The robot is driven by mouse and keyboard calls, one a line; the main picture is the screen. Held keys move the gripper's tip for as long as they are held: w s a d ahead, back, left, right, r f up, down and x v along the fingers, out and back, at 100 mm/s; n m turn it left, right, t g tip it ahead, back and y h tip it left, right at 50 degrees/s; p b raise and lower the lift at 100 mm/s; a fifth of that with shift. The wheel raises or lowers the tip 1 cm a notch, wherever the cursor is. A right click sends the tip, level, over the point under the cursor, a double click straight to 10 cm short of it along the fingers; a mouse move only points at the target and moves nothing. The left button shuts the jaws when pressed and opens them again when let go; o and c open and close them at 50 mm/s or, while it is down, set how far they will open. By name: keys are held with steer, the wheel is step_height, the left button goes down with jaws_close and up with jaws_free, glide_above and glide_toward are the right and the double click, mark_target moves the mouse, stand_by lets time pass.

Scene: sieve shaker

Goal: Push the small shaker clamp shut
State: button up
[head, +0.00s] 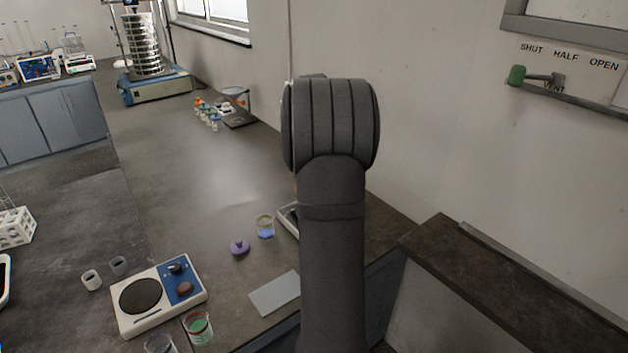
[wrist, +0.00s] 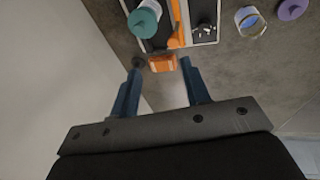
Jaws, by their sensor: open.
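The small shaker (wrist: 160,45) is at the top of the wrist view, with a teal-lidded jar (wrist: 144,20) on it. An orange part that looks like its clamp (wrist: 162,64) lies at the shaker's near edge, with an orange bar (wrist: 176,24) running up beside the jar. My gripper (wrist: 160,68) is open, its two blue fingers apart. The orange part shows between the fingertips; I cannot tell whether they touch it. In the head view my arm hides the gripper and most of the shaker.
A purple knobbed lid (head: 240,247) and a beaker of blue liquid (head: 265,227) stand left of my arm. A hotplate (head: 160,296) is farther left. A wall (wrist: 45,80) rises at the left of the wrist view.

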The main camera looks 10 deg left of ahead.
steer(key=s+a+r+m+t, duration=0.15)
steer(key=s+r+m, duration=0.3)
steer(key=m, duration=0.45)
steer(key=shift+y, duration=0.3)
steer(key=x, duration=1.7)
steer(key=shift+w+a, duration=0.15)
steer(key=shift+a, duration=0.15)
jaws_close()
